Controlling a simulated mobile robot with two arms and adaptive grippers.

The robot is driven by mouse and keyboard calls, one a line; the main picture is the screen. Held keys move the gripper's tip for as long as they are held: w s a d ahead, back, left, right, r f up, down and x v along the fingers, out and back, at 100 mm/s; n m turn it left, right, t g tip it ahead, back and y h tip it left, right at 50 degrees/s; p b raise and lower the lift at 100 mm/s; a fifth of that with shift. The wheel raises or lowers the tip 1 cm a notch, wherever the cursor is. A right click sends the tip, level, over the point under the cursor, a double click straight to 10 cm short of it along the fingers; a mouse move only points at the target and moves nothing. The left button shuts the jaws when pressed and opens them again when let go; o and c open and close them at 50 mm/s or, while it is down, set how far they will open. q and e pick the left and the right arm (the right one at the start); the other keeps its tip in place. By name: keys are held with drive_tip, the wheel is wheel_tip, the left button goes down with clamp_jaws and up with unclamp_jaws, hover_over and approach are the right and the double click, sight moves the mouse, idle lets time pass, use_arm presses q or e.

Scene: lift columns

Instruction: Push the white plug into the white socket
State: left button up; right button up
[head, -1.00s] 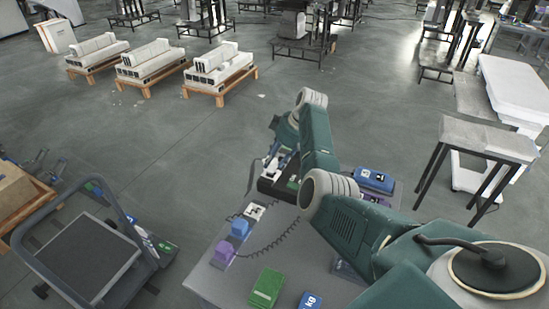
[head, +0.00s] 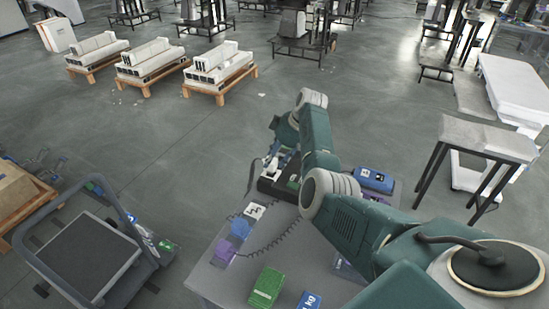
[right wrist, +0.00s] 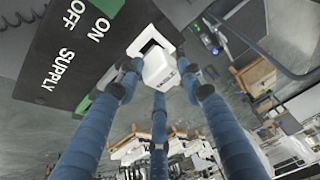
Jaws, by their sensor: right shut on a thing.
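The white plug (right wrist: 160,70) sits between the blue fingers of my right gripper (right wrist: 157,86), which are shut on it. The white socket (right wrist: 136,47) is a square frame at the edge of a dark panel, right behind the plug. The plug's far end overlaps the socket's dark opening; I cannot tell how far in it is. In the head view my right gripper (head: 276,161) is small, over the dark box at the table's far end, and the plug is hard to make out. My left gripper is not in view.
The dark panel (right wrist: 60,60) reads ON, OFF and SUPPLY. The table (head: 215,285) holds a blue block (head: 240,228), a purple block (head: 223,251), a green box (head: 266,287) and a coiled cord. A trolley (head: 85,260) stands at the left.

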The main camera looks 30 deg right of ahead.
drive_tip(key=shift+f+b, duration=0.4)
drive_tip(key=shift+f, duration=0.6)
idle(0.5)
drive_tip(key=o, duration=1.3)
drive_tip(key=shift+r, duration=0.1)
drive_tip(key=shift+c, duration=0.2)
drive_tip(key=shift+o, duration=1)
drive_tip(key=shift+r+p, duration=3.5)
drive_tip(key=shift+p, duration=0.05)
